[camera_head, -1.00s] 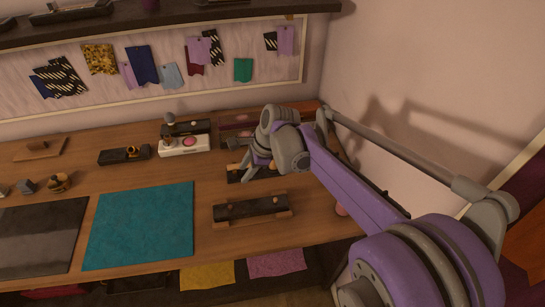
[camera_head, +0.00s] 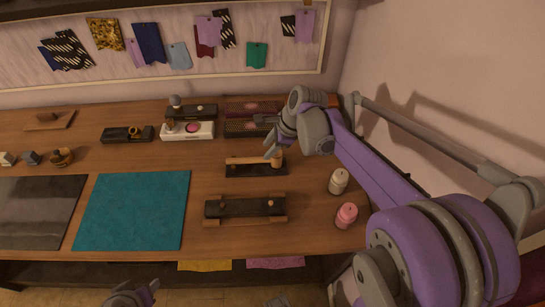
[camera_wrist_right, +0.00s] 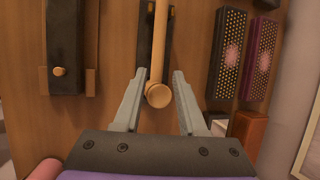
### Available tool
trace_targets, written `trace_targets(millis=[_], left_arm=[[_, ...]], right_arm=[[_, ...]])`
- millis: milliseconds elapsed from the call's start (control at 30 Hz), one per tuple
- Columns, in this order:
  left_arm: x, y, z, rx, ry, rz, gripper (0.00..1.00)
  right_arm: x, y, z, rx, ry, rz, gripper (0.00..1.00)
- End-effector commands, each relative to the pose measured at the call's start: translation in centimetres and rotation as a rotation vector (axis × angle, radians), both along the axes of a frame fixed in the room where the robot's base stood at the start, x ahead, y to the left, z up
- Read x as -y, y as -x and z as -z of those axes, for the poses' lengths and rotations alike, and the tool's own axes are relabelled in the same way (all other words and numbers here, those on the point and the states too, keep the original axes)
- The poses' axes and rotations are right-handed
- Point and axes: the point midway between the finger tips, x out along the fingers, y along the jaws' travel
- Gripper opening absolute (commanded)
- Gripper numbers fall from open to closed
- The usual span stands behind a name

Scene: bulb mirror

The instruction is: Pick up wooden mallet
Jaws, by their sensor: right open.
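The wooden mallet (camera_head: 246,160) lies on a dark holder (camera_head: 250,172) on the workbench, its handle pointing left and its head at the right end. It also shows in the right wrist view (camera_wrist_right: 159,45), with its round head between the finger lines. My right gripper (camera_head: 267,138) is open and empty, close to the mallet's head. In the right wrist view its fingers (camera_wrist_right: 157,75) stand on both sides of the mallet, apart from it. A purple and grey part at the bottom edge of the head view seems to be my left gripper (camera_head: 133,296); its jaws are unclear.
A dark block with wooden ends (camera_head: 245,208) lies in front of the mallet. A cream bottle (camera_head: 338,181) and a pink bottle (camera_head: 346,215) stand to the right. Dotted boxes (camera_head: 250,127) lie behind. A teal mat (camera_head: 133,210) covers the bench's middle.

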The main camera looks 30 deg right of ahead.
Motion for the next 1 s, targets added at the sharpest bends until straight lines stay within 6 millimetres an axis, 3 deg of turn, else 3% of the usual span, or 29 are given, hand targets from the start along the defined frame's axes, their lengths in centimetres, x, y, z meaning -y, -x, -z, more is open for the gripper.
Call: trace_targets(millis=[100,367,633,933,1000], left_arm=[[0.0,0.1,0.3,-0.001,0.0,0.0,0.5],[0.0,0.1,0.4,-0.002,0.0,0.0,0.5],[0.0,0.1,0.5,-0.002,0.0,0.0,0.5],[0.0,0.1,0.5,-0.002,0.0,0.0,0.5],[0.0,0.1,0.5,-0.002,0.0,0.0,0.5]], right_arm=[[-0.6,-0.6,1.9,0.0,0.001,-0.003,0.41],[-1.2,-1.3,3.8,0.0,0.0,-0.002,0.41],[-2.4,-2.4,7.3,0.0,-0.001,-0.002,0.41],[-2.5,-2.5,7.8,0.0,0.0,-0.001,0.41],[-2.5,-2.5,7.8,0.0,0.0,-0.001,0.32]])
